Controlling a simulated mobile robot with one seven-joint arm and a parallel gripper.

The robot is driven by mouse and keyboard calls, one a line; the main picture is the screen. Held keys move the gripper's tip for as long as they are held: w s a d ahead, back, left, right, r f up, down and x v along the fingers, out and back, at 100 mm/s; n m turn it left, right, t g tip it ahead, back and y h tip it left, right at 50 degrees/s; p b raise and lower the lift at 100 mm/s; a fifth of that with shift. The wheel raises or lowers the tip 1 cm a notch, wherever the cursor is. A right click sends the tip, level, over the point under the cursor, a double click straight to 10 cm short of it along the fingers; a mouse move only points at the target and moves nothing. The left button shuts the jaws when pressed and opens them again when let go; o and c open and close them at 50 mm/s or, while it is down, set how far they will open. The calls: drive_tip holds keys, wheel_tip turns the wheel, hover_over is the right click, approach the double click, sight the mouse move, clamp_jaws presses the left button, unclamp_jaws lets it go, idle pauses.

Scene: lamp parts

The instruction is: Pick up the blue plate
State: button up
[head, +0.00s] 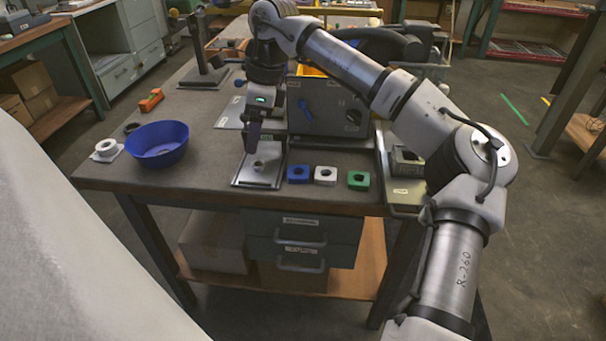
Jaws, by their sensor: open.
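The blue plate (298,174), a small square piece with a dark round opening, lies flat near the front edge of the workbench. It is the leftmost in a row with a white square piece (325,175) and a green one (358,180). My gripper (251,147) points down, to the left of the blue plate and apart from it. It is open and hangs over a metal fixture plate (246,181) that bears a small round part (258,164). I cannot tell how far above that part the fingertips are.
A blue bowl (157,152) and a white ring-shaped part (106,149) stand at the bench's left. A grey box (328,103) with a blue handle stands behind the plate row. An orange tool (151,100) lies farther back. The bench front between bowl and fixture is clear.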

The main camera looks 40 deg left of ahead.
drive_tip(key=w+d+r+m+t+h, duration=0.1)
drive_tip(key=w+d+r+t+h, duration=0.1)
drive_tip(key=w+d, duration=0.45)
hover_over(296, 165)
drive_tip(key=s+d, duration=0.1)
drive_tip(key=d, duration=0.1)
drive_tip(key=f, duration=0.8)
drive_tip(key=shift+s+d+f, duration=0.1)
drive_tip(key=shift+s+f, duration=0.1)
drive_tip(key=f, duration=0.1)
drive_tip(key=f+p, duration=0.1)
drive_tip(key=f, duration=0.2)
drive_tip(key=shift+s+a+f+p, duration=0.15)
drive_tip(key=shift+a+f+p, duration=0.15)
drive_tip(key=shift+a, duration=0.05)
drive_tip(key=shift+f, duration=0.45)
drive_tip(key=c, duration=1.1)
drive_tip(key=shift+r, duration=0.1)
